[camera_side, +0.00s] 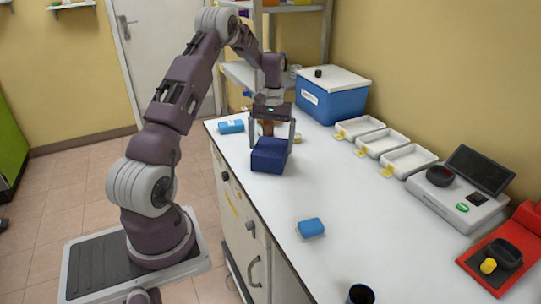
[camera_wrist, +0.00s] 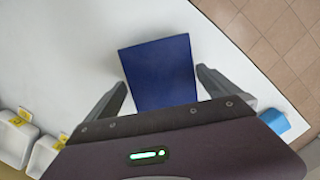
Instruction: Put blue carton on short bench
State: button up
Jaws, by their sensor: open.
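A dark blue carton (camera_side: 269,156) appears to stand on the white bench top (camera_side: 262,215), near its left edge. My gripper (camera_side: 273,138) is directly above and around its upper part, pointing down. In the wrist view the carton (camera_wrist: 160,73) lies between the two spread fingers (camera_wrist: 162,80), with a visible gap at least on the left. The gripper is open and does not hold it. The white top is the only bench surface I see; I cannot tell whether it is the short bench.
Small light blue packs lie at the back left (camera_side: 231,126) and front (camera_side: 311,228). A blue cooler (camera_side: 335,105), white trays (camera_side: 382,142), a grey instrument (camera_side: 455,195) and a red device (camera_side: 500,252) line the wall side. A dark cup (camera_side: 360,294) stands in front. The middle top is clear.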

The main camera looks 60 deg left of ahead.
aim_at(271, 146)
notch_tip(271, 146, down, 4)
jog(key=shift+s+f, duration=0.1)
jog(key=c, duration=1.6)
